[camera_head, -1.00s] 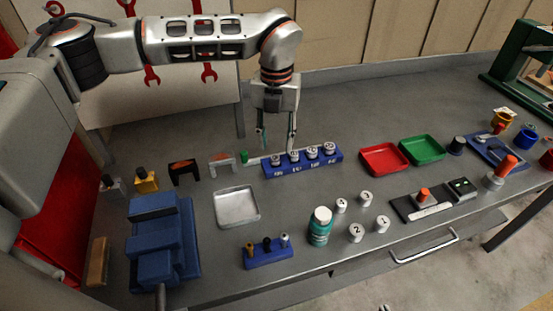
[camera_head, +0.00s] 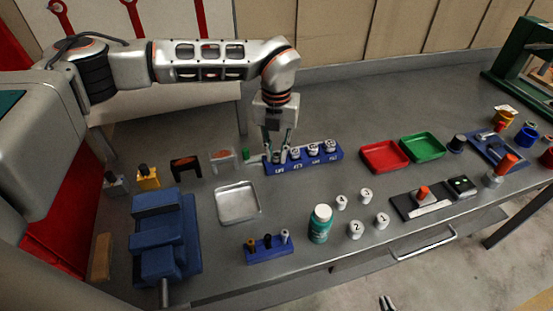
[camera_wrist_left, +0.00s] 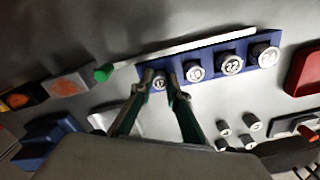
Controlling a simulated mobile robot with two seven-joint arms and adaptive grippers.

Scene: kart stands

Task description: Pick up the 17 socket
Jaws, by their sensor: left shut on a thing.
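The 17 socket is the leftmost and smallest of the silver sockets in the blue socket rail (camera_head: 335,155). Its numbered top (camera_wrist_left: 159,83) shows between my fingers in the left wrist view. My left gripper (camera_head: 277,154) reaches down from above at the rail's left end and is shut on this socket, one finger on each side. The socket still sits at its place in the rail. In the head view the fingers partly hide it. What seem to be the tips of my right gripper (camera_head: 387,303) show at the bottom edge, away from the rail; their opening is unclear.
Larger sockets, including the 19 (camera_wrist_left: 194,71) and 22 (camera_wrist_left: 231,64), stand to the right in the rail. A grey tray (camera_head: 237,204) is in front. Red (camera_head: 384,172) and green (camera_head: 436,159) trays are to the right.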

